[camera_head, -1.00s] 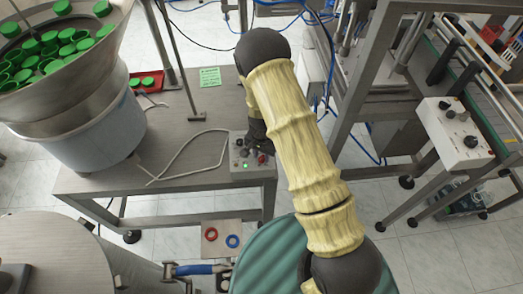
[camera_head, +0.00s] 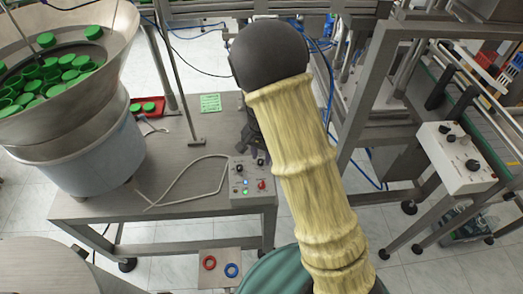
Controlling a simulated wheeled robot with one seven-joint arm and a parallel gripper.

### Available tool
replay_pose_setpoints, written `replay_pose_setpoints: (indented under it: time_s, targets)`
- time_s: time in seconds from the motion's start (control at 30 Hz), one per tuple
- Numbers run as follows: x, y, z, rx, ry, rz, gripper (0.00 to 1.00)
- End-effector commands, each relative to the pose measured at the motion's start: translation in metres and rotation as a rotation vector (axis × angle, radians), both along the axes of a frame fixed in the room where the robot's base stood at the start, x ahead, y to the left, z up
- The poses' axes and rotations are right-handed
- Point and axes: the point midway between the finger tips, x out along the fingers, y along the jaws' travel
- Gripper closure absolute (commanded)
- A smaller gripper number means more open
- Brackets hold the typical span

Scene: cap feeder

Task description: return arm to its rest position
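My arm, in a yellowish fabric sleeve with dark joints, rises from the bottom right of the head view to a dark round joint at the top middle. My gripper (camera_head: 252,138) shows only in part, as dark pieces below that joint, beside the sleeve and above the control box. Its fingers are too small and dark to tell whether they are open or shut. The control box (camera_head: 251,181) on the metal table (camera_head: 100,207) has knobs, a red button, and green and blue lights.
A steel bowl feeder (camera_head: 105,75) with green caps stands at the left. A red tray (camera_head: 150,108) with green caps and a green note (camera_head: 210,102) lie on the table. A white control box (camera_head: 457,157) is mounted at the right, by a metal frame.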

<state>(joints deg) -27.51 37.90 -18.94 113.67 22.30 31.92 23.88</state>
Motion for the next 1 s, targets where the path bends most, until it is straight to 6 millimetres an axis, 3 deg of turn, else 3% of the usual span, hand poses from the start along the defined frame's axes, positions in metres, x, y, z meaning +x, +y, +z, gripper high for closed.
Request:
replay_pose_setpoints:
  time_s: [0.2, 1.0]
  targets:
    - [0.000, 0.000, 0.021, 0.000, 0.000, 0.000, 0.69]
    - [0.000, 0.000, 0.021, -0.001, 0.001, 0.001, 0.69]
